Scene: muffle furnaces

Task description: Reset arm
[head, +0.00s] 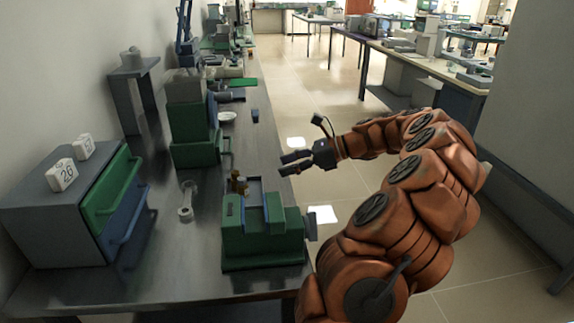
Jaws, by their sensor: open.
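My arm (425,195) is orange-brown and bulky. It rises from the lower middle of the head view, bends at the right and reaches back to the left. My gripper (284,164) is dark, open and empty. It points left in front of the bench's right edge, above and beyond the green machine. No object shows between its fingers. It appears apart from the bench and the things on it.
A dark bench (200,250) runs along the left wall. It bears a green machine (262,235), a drawer cabinet (65,215) with numbered blocks, and a taller green device (195,125). The tiled floor (300,95) between the benches is clear. A panel (535,140) stands at right.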

